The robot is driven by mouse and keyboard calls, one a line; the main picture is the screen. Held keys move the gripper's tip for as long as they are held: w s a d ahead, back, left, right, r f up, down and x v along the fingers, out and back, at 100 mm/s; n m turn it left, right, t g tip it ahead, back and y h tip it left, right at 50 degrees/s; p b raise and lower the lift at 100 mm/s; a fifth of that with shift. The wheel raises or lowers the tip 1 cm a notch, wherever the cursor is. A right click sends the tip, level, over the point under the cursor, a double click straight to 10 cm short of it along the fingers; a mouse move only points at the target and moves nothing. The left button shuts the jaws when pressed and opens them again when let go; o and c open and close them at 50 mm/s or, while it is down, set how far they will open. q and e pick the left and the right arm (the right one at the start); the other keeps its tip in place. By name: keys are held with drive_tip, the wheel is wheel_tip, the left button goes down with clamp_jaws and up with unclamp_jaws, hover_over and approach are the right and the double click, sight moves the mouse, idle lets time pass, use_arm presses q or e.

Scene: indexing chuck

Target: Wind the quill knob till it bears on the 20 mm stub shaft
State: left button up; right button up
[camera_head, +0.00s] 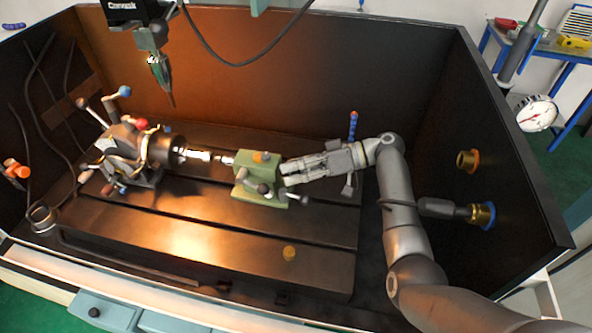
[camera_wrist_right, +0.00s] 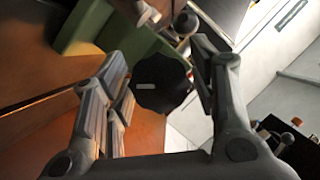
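The black lobed quill knob (camera_wrist_right: 162,85) faces the right wrist camera, with a pale mark on its face. It belongs to the green tailstock (camera_head: 243,188), which also shows in the right wrist view (camera_wrist_right: 85,28). My right gripper (camera_head: 285,174) is at the tailstock's right side; in the right wrist view its fingers (camera_wrist_right: 160,80) flank the knob closely. I cannot tell whether both fingers press on it. The bright stub shaft (camera_head: 199,155) lies between the chuck (camera_head: 160,147) and the tailstock; contact at the quill tip is unclear. My left gripper is not in view.
A machine head with a pointed tool (camera_head: 160,75) hangs above the chuck. Lever handles with coloured knobs (camera_head: 110,100) stick out at the chuck's left. Dark enclosure walls (camera_head: 330,60) surround the slotted table (camera_head: 200,235). The table's front is mostly clear.

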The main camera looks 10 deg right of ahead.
drive_tip(key=shift+o, duration=0.2)
drive_tip(key=r, duration=0.6)
drive_tip(key=shift+w+r, duration=0.1)
drive_tip(key=shift+w, duration=0.3)
drive_tip(key=r, duration=0.2)
drive_tip(key=s+r, duration=0.1)
drive_tip(key=r, duration=0.1)
drive_tip(key=shift+s, duration=0.15)
drive_tip(key=shift+w+f, duration=0.2)
drive_tip(key=shift+w, duration=0.15)
drive_tip(key=shift+s, duration=0.1)
